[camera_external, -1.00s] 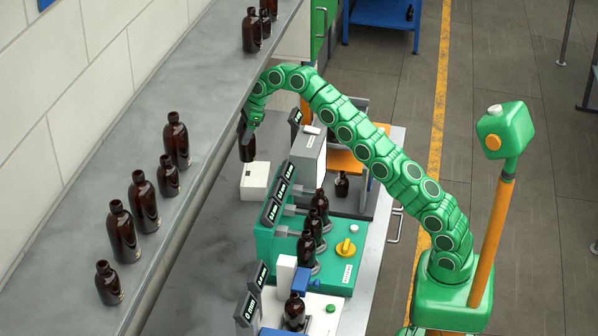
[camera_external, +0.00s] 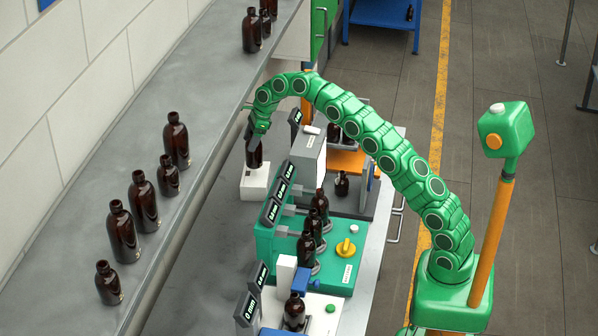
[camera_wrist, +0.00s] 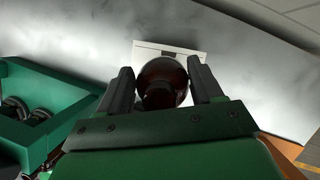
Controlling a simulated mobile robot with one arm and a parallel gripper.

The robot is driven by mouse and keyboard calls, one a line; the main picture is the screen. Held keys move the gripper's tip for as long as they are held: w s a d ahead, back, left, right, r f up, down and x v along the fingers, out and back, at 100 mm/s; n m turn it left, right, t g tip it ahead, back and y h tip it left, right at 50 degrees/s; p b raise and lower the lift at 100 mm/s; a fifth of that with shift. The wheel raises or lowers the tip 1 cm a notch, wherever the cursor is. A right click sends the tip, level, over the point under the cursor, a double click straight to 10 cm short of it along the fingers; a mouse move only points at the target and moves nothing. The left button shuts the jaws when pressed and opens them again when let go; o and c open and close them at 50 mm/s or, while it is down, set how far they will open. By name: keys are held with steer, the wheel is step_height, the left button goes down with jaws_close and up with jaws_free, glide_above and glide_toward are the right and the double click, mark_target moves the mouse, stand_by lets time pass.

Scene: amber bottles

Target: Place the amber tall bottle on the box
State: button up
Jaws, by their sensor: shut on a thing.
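My gripper (camera_external: 256,136) is shut on an amber bottle (camera_external: 254,158), which hangs upright below it. In the external view the bottle's lower end overlaps the white box (camera_external: 255,184); I cannot tell whether it touches the box. In the wrist view the bottle (camera_wrist: 163,84) sits between the two dark fingers of my gripper (camera_wrist: 163,88). Part of the white box (camera_wrist: 172,50) shows just beyond the bottle, and the rest is hidden behind it.
Several amber bottles (camera_external: 143,203) stand on the long grey shelf (camera_external: 90,230) at left. A green machine (camera_external: 330,268) with bottles and displays stands below right of the box. A grey-white unit (camera_external: 308,160) is close on the box's right.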

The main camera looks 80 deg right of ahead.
steer(key=shift+f, duration=2.1)
steer(key=o, duration=1.5)
steer(key=shift+o, duration=0.2)
steer(key=v, duration=1.2)
steer(key=shift+a, duration=0.1)
